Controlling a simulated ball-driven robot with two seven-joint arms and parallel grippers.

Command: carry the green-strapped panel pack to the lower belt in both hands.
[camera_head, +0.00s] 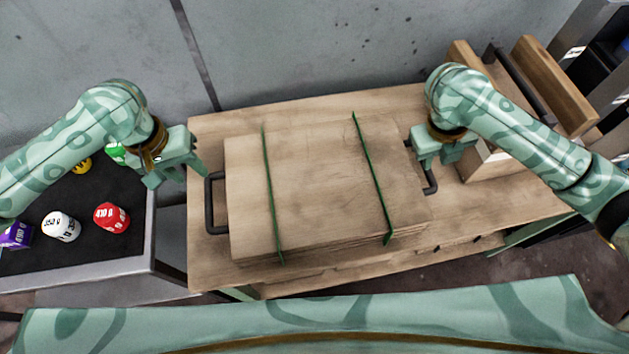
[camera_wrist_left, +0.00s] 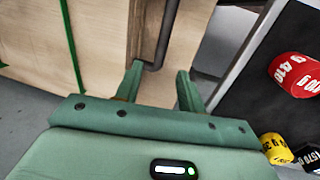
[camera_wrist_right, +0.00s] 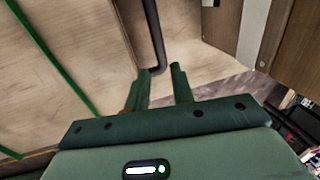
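The panel pack (camera_head: 320,180) is a flat stack of pale wooden boards with two green straps, lying on a wooden table. A dark bar handle stands at its left side (camera_head: 208,205) and another at its right side (camera_head: 432,182). My left gripper (camera_head: 176,176) is open and empty above the left handle; in the left wrist view the handle (camera_wrist_left: 163,45) lies ahead of the gap between the fingers. My right gripper (camera_head: 436,163) is open near the right handle, which in the right wrist view (camera_wrist_right: 156,45) runs toward the finger gap. I cannot identify the lower belt for certain.
A dark-topped surface with a metal side (camera_head: 110,268) stands at left, bearing several labelled pieces, including a red one (camera_head: 111,217) and a white one (camera_head: 61,226). A wooden box-like item with a dark bar (camera_head: 522,85) stands at the table's right. A grey wall is behind.

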